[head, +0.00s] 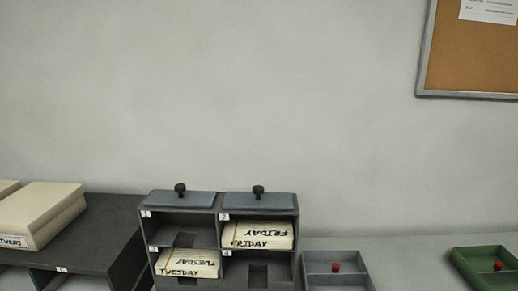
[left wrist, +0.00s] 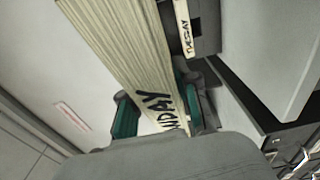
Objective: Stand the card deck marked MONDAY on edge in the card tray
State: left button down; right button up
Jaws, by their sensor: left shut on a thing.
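A cream card deck (left wrist: 125,50) fills the middle of the left wrist view, its marking partly hidden, with letters ending in "NDAY" showing. My left gripper (left wrist: 158,112), with teal pads, is shut on this deck, one pad on each side. The deck does not show in the head view. A grey tray (head: 350,256) with a red knob and a green tray (head: 463,270) with a red knob stand at the right in the head view; I cannot tell which is the card tray. My right gripper is not in view.
A dark rack (head: 220,227) holds a FRIDAY deck (head: 262,235) upper right and a TUESDAY deck (head: 188,264) lower left; its other two compartments look empty. A dark cabinet (head: 108,225) at the left bears cream stacks (head: 45,210). Some counter between the trays is clear.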

pick_arm(q)
jog(key=s+d+r+p, duration=0.1)
jog(key=s+d+r, duration=0.1)
jog(key=s, duration=0.4)
jog(key=shift+s+d+r, duration=0.3)
jog(key=shift+d+r, duration=0.1)
jog(key=shift+d, duration=0.2)
